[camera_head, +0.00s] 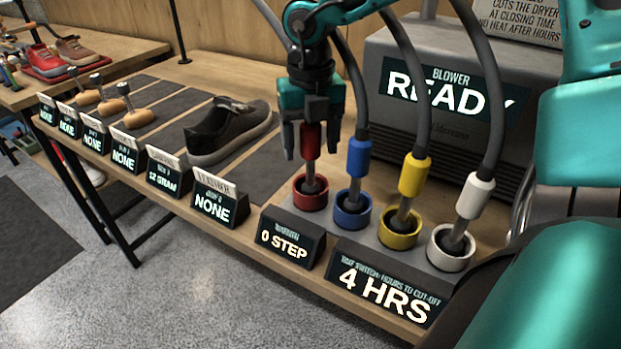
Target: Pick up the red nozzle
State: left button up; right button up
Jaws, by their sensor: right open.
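The red nozzle (310,141) stands upright in the red-rimmed socket (310,196) at the left end of a grey holder. My right gripper (311,145) points down over it, open, with one finger on each side of the nozzle's red sleeve. The top of the nozzle and part of its hose are hidden behind the gripper. I cannot tell whether the fingers touch the sleeve. My left gripper is not in view.
Blue (359,157), yellow (414,174) and white (476,194) nozzles with grey hoses stand close on the right. A blower (465,135) reading READY is behind them. A dark sneaker (228,131) lies left on a grey mat. Small signs line the table's front edge.

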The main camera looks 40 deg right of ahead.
jog(key=shift+c, duration=0.5)
grip_shut()
